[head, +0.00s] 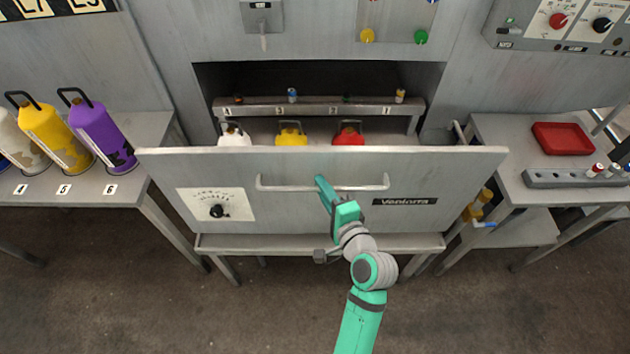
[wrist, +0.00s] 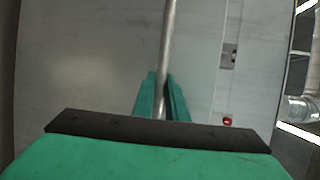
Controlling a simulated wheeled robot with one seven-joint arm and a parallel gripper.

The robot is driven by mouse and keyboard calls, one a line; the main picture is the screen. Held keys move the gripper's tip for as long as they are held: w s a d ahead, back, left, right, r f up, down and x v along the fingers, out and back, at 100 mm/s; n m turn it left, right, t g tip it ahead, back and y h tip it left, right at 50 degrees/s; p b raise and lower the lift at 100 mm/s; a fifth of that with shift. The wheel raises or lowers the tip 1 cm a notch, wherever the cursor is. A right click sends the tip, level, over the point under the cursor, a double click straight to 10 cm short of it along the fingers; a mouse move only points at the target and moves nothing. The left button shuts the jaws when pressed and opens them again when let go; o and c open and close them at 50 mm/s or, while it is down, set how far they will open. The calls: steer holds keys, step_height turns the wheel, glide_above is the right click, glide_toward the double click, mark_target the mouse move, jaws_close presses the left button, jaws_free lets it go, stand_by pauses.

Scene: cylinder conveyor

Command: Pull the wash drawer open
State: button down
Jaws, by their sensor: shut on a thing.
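The wash drawer (head: 300,220) has a wide grey metal front with a dial at its left and a "Ventorra" label at its right. It stands out from the cabinet, and its inside shows behind the front. My green gripper (head: 321,183) is shut on the drawer's handle (head: 370,187), a horizontal metal bar, near its middle. In the wrist view the handle (wrist: 168,40) runs between the two fingers of my gripper (wrist: 160,95). White (head: 235,136), yellow (head: 291,136) and red (head: 348,135) containers with dark handles stand behind the drawer front.
A left side table (head: 90,188) holds several cylinders, among them a purple one (head: 100,130) and a yellow one (head: 48,135). A right side table (head: 500,150) holds a red tray (head: 562,138) and a grey rack (head: 560,180). The floor before the drawer is clear around my arm.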

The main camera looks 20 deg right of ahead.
steer(key=shift+a, duration=0.1)
steer(key=c, duration=1.8)
jaws_free()
steer(key=shift+o, duration=0.2)
steer(key=s+d+r, duration=0.1)
steer(key=s+r, duration=0.1)
steer(key=s, duration=0.8)
steer(key=shift+s, duration=0.35)
steer(key=shift+f, duration=0.15)
